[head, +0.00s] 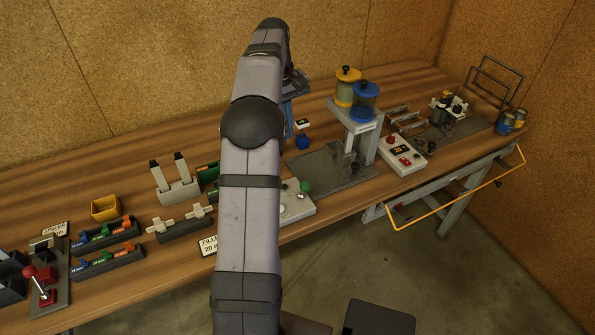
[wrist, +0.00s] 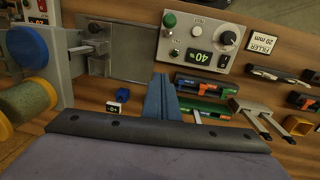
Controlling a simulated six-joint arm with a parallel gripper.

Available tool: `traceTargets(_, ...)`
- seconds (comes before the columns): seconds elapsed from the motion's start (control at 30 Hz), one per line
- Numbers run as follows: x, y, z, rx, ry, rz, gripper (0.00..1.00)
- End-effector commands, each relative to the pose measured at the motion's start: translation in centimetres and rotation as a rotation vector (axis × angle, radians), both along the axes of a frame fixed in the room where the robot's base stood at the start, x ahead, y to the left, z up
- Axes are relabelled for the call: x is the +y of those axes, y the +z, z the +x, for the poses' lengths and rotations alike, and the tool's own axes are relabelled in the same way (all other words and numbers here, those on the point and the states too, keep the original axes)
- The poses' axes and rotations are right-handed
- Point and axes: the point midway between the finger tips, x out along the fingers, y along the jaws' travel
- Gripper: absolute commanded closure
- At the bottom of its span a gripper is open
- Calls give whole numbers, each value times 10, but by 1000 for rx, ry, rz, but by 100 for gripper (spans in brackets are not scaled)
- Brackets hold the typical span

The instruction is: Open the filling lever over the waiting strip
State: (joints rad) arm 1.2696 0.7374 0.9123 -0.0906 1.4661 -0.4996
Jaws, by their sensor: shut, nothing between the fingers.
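The filling stand (head: 360,130) is a grey frame carrying a yellow reservoir (head: 346,90) and a blue reservoir (head: 365,100), with a grey base plate (head: 325,170) in front. Its metal nozzle or lever part (head: 352,158) sits under the reservoirs; I cannot tell which piece is the lever. The stand also shows at the left of the wrist view (wrist: 62,50), with its plate (wrist: 130,50) beside it. No strip can be made out on the plate. My gripper (wrist: 161,80), with blue fingers, is shut and empty, above the table behind the plate and apart from the stand.
A white control box (wrist: 205,43) reading 40% stands beside the plate. Several racks with coloured blocks (head: 105,232) are at left. A red-buttoned box (head: 403,155) is right of the stand. My arm hides part of the table.

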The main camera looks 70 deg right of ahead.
Motion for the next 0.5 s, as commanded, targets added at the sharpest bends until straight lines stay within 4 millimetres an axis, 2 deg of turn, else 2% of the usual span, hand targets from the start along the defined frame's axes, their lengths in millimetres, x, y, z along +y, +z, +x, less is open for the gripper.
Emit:
traceTargets(0.13, 18, -2, -2, 9, 111, 81, 100)
traceTargets(0.5, 20, -6, -3, 13, 164, 92, 100)
